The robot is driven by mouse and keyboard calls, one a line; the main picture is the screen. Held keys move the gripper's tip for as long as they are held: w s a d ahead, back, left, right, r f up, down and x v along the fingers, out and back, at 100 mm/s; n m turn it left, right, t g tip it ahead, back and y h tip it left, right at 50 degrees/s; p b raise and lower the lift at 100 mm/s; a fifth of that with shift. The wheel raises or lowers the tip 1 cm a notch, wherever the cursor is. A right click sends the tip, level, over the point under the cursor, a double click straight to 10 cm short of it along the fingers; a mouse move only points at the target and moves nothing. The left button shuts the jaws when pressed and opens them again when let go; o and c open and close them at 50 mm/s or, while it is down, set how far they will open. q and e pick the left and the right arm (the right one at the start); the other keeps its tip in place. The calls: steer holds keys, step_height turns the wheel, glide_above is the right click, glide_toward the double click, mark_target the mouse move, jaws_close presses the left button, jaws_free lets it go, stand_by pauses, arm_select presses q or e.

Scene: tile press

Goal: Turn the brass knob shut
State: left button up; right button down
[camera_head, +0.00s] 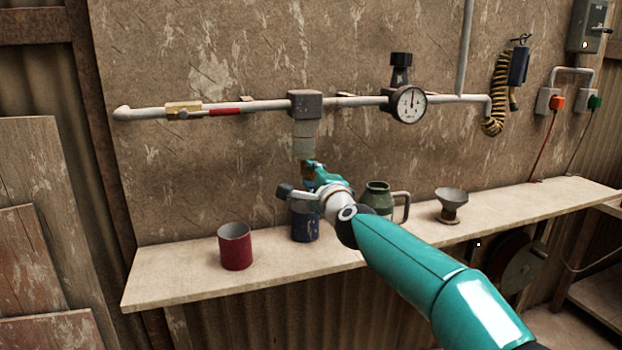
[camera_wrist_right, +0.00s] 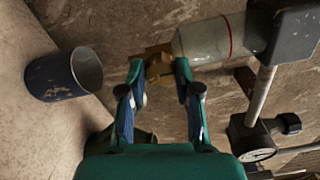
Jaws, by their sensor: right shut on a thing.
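The brass knob (camera_wrist_right: 153,60) sits under a pale clear bowl (camera_head: 304,140), which hangs from a grey block (camera_head: 305,103) on the wall pipe. The bowl also shows in the wrist view (camera_wrist_right: 208,42), lying sideways there. My right gripper (camera_head: 309,170) is at the knob below the bowl. In the wrist view its two fingertips (camera_wrist_right: 160,72) are on either side of the knob, shut on it. In the head view the gripper hides most of the knob. My left gripper is not in view.
A shelf (camera_head: 180,275) below holds a red mug (camera_head: 235,250), a blue mug (camera_head: 304,228) under my gripper, a green jug (camera_head: 377,197) and a funnel (camera_head: 451,205). A pressure gauge (camera_head: 408,104) and a red-handled valve (camera_head: 183,110) sit on the pipe. The shelf's left end is clear.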

steer(key=shift+w+d+f, duration=0.1)
steer(key=shift+f, duration=0.25)
steer(key=c, duration=0.8)
jaws_free()
steer(key=shift+r, duration=0.1)
steer(key=shift+r, duration=0.1)
steer(key=shift+s+d, duration=0.2)
steer(key=shift+s, duration=0.4)
steer(key=v, duration=1)
steer(key=shift+s, duration=0.4)
steer(key=shift+d, duration=0.1)
